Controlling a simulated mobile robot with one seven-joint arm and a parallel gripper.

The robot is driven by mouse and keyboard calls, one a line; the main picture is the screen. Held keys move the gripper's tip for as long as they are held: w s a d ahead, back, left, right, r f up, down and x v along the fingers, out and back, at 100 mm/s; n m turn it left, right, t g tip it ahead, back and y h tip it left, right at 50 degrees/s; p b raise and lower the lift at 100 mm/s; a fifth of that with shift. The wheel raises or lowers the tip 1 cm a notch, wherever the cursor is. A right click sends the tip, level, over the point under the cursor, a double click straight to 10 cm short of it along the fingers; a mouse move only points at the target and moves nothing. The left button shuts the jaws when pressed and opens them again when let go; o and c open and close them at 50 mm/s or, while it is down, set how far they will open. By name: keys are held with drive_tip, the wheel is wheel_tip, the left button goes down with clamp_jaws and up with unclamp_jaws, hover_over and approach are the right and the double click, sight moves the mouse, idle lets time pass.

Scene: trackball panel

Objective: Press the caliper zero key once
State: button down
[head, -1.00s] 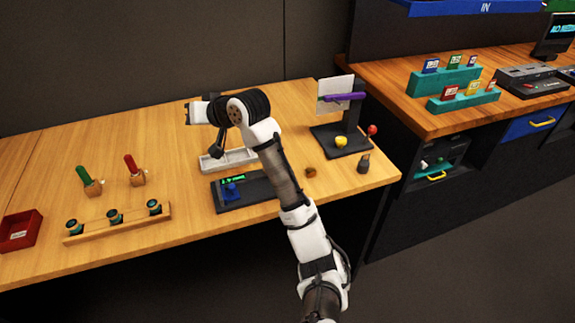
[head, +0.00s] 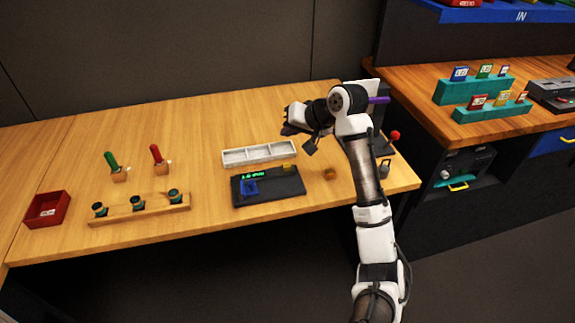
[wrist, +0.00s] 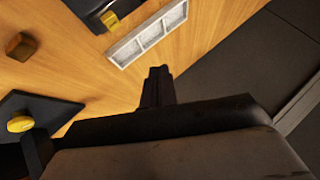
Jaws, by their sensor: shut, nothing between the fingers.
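A dark panel (head: 285,187) lies on the wooden bench, with a lit green readout, a blue part (head: 249,187) at its left and a yellow block (head: 289,168) at its back right. The readout's text is too small to read surely, and I see no label telling which part is the zero key. In the wrist view the panel's dark corner and the yellow block (wrist: 109,19) show at the top. My gripper (wrist: 157,72) is shut and empty, above the bench and apart from the panel. In the head view it is up behind and right of the panel.
A white compartment tray (head: 259,153) lies just behind the panel. A small brown block (head: 329,174) is to its right. A black stand (wrist: 62,108) with a yellow knob (wrist: 20,124) is near my arm. A wooden rack (head: 155,208) stands at left; bench between is bare.

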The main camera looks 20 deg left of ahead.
drive_tip(key=b, duration=0.6)
hover_over(290, 167)
wheel_tip(290, 167, down, 7)
drive_tip(key=shift+s+r, duration=0.1)
drive_tip(key=shift+f, duration=0.95)
drive_tip(key=shift+f, duration=0.1)
idle(0.8)
drive_tip(key=shift+f, duration=0.35)
drive_tip(key=shift+f, duration=0.45)
idle(0.5)
idle(0.3)
drive_tip(key=shift+r+p, duration=0.75)
drive_tip(key=shift+r, duration=0.15)
